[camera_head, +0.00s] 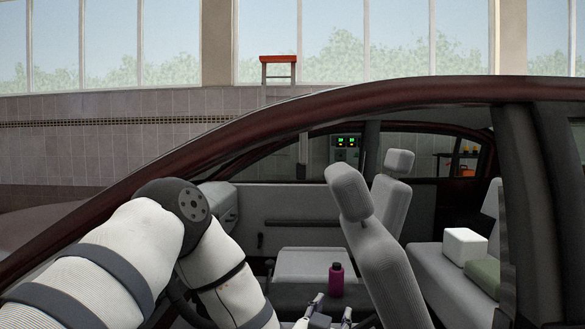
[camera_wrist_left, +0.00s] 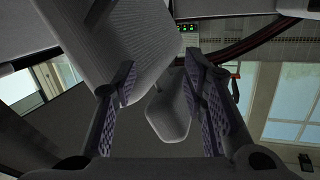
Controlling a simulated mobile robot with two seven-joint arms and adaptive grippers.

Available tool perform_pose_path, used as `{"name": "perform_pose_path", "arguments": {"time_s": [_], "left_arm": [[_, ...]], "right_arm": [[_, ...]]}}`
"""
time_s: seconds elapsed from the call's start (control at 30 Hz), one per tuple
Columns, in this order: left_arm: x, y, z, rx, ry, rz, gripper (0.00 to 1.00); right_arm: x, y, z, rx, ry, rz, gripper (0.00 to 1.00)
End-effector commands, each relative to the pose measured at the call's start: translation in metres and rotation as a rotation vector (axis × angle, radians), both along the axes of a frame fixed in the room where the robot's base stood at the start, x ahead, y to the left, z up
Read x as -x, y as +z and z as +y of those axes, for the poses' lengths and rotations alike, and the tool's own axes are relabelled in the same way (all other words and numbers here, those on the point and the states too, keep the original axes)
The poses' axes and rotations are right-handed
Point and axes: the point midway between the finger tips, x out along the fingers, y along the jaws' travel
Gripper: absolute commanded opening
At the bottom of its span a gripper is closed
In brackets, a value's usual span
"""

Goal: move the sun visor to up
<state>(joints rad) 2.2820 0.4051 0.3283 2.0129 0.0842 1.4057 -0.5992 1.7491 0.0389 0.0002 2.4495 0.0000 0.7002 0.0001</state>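No sun visor can be made out in either view. The head view looks in through the side of a dark red car, and the underside of its roof (camera_head: 330,101) does not show. My left arm reaches into the car, and my left gripper (camera_head: 331,314) is low at the bottom edge, in front of the grey seats. In the left wrist view the two fingers of my left gripper (camera_wrist_left: 160,88) stand wide apart with nothing between the pads. A grey seat back and a headrest (camera_wrist_left: 168,115) show beyond them. My right gripper is not in view.
The near seat's headrest (camera_head: 349,191) and seat back (camera_head: 386,265) stand just right of my left gripper. A dark pink bottle (camera_head: 336,280) stands beyond it. A white box (camera_head: 464,246) is on the rear seat. The dark door pillar (camera_head: 527,200) borders the opening.

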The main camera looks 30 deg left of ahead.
Motion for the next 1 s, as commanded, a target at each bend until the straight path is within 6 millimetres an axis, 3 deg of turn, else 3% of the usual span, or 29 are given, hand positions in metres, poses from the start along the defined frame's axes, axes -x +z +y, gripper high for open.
{"name": "perform_pose_path", "arguments": {"time_s": [0.03, 0.1, 0.2, 0.23, 0.3, 0.43, 0.8, 1.0], "left_arm": [[-0.010, 0.069, 0.016, -0.020, 0.058, -0.143, 0.39], [-0.013, 0.135, 0.036, -0.048, 0.139, -0.288, 0.39], [-0.007, 0.199, 0.060, -0.073, 0.237, -0.427, 0.39], [-0.005, 0.212, 0.065, -0.078, 0.259, -0.453, 0.39], [-0.001, 0.228, 0.072, -0.085, 0.290, -0.490, 0.39], [-0.009, 0.237, 0.080, -0.088, 0.306, -0.503, 0.39], [-0.080, 0.263, 0.122, -0.089, 0.302, -0.492, 0.39], [-0.096, 0.273, 0.132, -0.089, 0.300, -0.493, 0.39]], "right_arm": [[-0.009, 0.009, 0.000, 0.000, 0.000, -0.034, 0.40], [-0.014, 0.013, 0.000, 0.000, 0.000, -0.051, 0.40], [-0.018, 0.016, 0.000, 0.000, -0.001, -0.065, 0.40], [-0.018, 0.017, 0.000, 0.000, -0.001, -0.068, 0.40], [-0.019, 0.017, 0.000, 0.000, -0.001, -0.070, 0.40], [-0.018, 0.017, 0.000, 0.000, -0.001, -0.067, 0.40], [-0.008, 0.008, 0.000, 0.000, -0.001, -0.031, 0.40], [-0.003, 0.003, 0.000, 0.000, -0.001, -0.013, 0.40]]}}
